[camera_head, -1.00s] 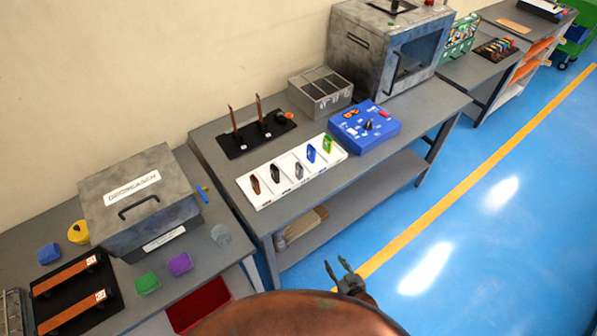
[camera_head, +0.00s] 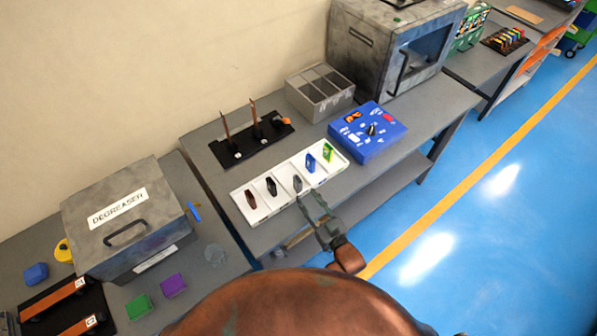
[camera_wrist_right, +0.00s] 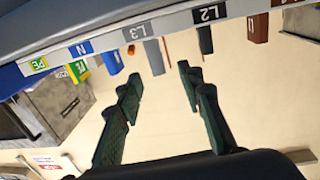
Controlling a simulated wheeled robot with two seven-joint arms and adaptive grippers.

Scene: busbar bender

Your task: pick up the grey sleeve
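The grey sleeve (camera_head: 297,184) stands in the middle slot of a white tray (camera_head: 262,215) on the bench. In the right wrist view the grey sleeve (camera_wrist_right: 154,57) shows behind the tray's L3 label, and the picture is upside down. My right gripper (camera_head: 312,199) is open and empty at the tray's front edge, just in front of the grey sleeve and apart from it. In the wrist view the open fingers (camera_wrist_right: 159,75) point toward the tray, with the sleeve between and beyond their tips. My left gripper is not in view.
In the tray, brown (camera_head: 250,199) and black (camera_head: 271,187) sleeves stand left of the grey one, blue (camera_head: 311,163) and green (camera_head: 328,152) ones right. A blue control box (camera_head: 367,132) is at the right. A black board with upright bars (camera_head: 240,149) lies behind.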

